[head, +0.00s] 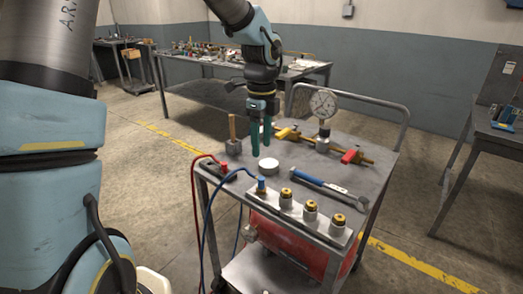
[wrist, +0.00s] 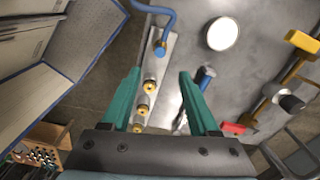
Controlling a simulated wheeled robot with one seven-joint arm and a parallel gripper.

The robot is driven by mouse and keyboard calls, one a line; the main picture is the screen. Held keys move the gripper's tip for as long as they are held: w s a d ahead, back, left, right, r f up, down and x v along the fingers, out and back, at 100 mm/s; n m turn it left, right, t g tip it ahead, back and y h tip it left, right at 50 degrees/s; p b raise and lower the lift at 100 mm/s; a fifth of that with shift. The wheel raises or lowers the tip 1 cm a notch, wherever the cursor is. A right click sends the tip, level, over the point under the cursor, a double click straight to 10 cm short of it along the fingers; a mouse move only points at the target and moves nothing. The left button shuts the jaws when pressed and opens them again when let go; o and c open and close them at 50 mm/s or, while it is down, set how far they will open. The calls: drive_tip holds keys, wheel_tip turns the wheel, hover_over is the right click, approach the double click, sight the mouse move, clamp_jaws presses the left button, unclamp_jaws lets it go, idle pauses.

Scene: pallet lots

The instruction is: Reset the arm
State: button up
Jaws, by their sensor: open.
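My gripper (head: 261,138) hangs from my arm above the grey cart top (head: 300,155) in the head view, its teal fingers pointing down. In the wrist view the two teal fingers (wrist: 160,85) stand apart with nothing between them, so it is open and empty. A white round disc (head: 268,165) lies on the cart just below and to the right of the fingertips. The disc also shows in the wrist view (wrist: 222,34).
Workbenches (head: 200,62) stand behind. Floor at left is open.

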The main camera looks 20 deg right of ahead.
idle(0.4)
drive_tip(key=s+a+n, duration=0.2)
drive_tip(key=a+n, duration=1.1)
drive_tip(key=a, duration=0.2)
drive_tip(key=s+a+n+t, duration=0.1)
drive_tip(key=s+a+n, duration=0.1)
drive_tip(key=a+n, duration=1.2)
drive_tip(key=shift+a+f+t, duration=0.3)
drive_tip(key=shift+a+f, duration=0.15)
drive_tip(key=shift+a, duration=0.2)
drive_tip(key=shift+w, duration=0.1)
